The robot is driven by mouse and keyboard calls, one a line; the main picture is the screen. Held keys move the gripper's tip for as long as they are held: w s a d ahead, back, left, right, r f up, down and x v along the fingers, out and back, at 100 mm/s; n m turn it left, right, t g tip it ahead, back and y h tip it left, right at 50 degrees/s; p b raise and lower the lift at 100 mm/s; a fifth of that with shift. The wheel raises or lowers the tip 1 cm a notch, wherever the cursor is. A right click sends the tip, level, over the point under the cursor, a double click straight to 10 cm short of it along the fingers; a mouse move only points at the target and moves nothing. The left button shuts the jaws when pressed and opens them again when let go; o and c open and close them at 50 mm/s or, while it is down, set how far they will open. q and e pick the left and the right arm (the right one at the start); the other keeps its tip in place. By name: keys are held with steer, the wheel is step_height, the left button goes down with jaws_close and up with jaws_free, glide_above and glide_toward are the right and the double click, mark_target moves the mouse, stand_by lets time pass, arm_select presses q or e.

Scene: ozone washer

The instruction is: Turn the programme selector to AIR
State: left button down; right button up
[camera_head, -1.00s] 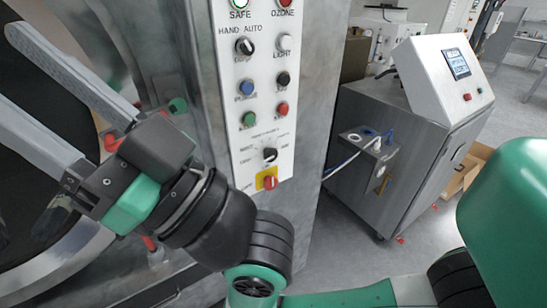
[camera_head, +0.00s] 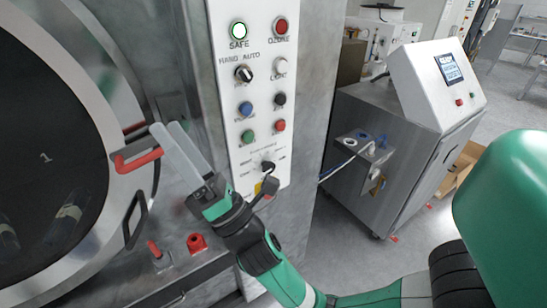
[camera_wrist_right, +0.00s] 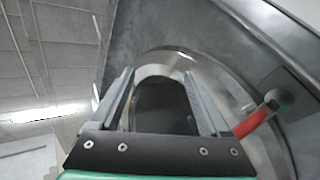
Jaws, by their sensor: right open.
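The programme selector (camera_head: 268,167) is a small black knob low on the white control panel (camera_head: 217,60), with small labels around it. The labels and the knob's pointing direction are too small to read. My right gripper (camera_head: 167,127) is open and empty, with its two grey fingers pointing up and left, in front of the washer's round door rim. It is left of the panel and apart from the selector; its wrist covers part of the panel's lower end. In the right wrist view the spread fingers (camera_wrist_right: 158,75) face the round door. My left gripper is not in view.
Above the selector are several buttons, lamps and a HAND/AUTO knob (camera_head: 244,73). A red door handle (camera_head: 138,160) is close to the right gripper's fingers. A red fitting (camera_head: 196,243) sits below. A steel cabinet with a screen (camera_head: 452,68) stands to the right.

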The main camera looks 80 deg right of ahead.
steer(key=s+d+f+n+g+y+p, duration=0.1)
steer(key=s+d+f+n+g+p, duration=0.25)
steer(key=d+f+n+p, duration=0.5)
steer(key=m+g+h+p, duration=0.35)
steer(key=g+p, duration=0.25)
steer(key=g, duration=0.5)
glide_toward(270, 168)
steer(key=shift+t, duration=0.25)
steer(key=p+x, duration=0.2)
steer(key=x, duration=0.6)
steer(key=shift+d+f, duration=0.15)
steer(key=shift+d, duration=0.05)
jaws_close()
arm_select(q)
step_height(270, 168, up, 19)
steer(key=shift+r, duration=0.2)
